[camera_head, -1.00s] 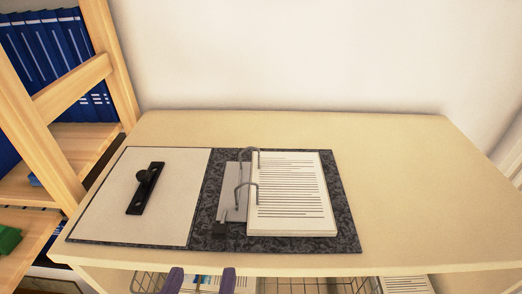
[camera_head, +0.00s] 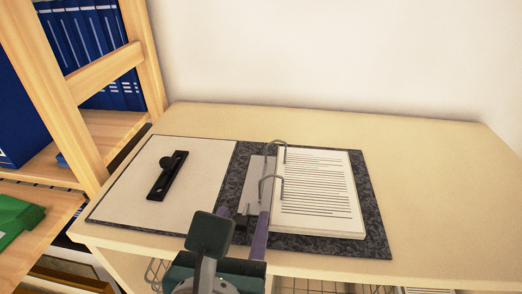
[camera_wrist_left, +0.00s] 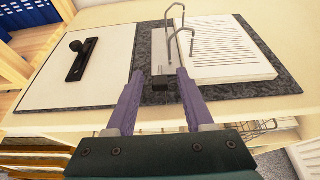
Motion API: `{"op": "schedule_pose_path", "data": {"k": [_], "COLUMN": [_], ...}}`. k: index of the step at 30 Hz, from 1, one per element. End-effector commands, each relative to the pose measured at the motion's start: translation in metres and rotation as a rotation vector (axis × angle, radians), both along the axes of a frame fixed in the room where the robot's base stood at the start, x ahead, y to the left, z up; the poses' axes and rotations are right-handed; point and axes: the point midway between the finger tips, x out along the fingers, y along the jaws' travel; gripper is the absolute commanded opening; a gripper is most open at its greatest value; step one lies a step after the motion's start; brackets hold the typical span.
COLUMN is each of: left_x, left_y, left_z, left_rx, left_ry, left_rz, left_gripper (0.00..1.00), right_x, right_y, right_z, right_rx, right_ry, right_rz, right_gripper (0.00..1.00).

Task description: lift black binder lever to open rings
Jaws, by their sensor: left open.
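The open binder (camera_head: 376,228) lies flat on the table with grey speckled covers. Its metal rings (camera_head: 272,182) stand up at the left edge of a paper stack (camera_head: 318,195), and they look closed. The black lever (camera_head: 241,220) is at the near end of the ring plate, partly hidden by my arm in the head view. My left gripper (camera_head: 246,214) is open at the lever. In the left wrist view the lever (camera_wrist_left: 160,83) shows between the two purple fingers (camera_wrist_left: 160,76); I cannot tell whether they touch it. My right gripper is out of view.
The pale table (camera_head: 440,200) is clear on the right and behind the binder. A wooden shelf (camera_head: 120,60) with blue binders (camera_head: 95,40) stands on the left. A green object (camera_head: 18,215) lies on its lower board. Wire baskets (camera_wrist_left: 262,127) hang under the table.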

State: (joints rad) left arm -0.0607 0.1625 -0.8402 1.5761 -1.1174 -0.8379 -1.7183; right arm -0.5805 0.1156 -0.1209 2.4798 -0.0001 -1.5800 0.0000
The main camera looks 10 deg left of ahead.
Motion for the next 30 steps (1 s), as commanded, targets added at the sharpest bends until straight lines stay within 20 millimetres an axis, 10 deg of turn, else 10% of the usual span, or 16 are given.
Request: {"op": "schedule_pose_path", "data": {"k": [16, 30], "left_x": [-0.0005, 0.0], "left_y": [0.0, -0.0001], "left_z": [0.0001, 0.0036], "left_rx": [0.0, -0.001], "left_ry": [0.0, 0.01], "left_rz": [0.0, 0.0], "left_gripper": [0.0, 0.0], "right_x": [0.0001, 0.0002], "right_y": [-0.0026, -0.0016], "right_z": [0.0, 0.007], "right_rx": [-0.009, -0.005], "right_ry": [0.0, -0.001], "right_rz": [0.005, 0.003], "right_gripper": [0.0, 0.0]}}
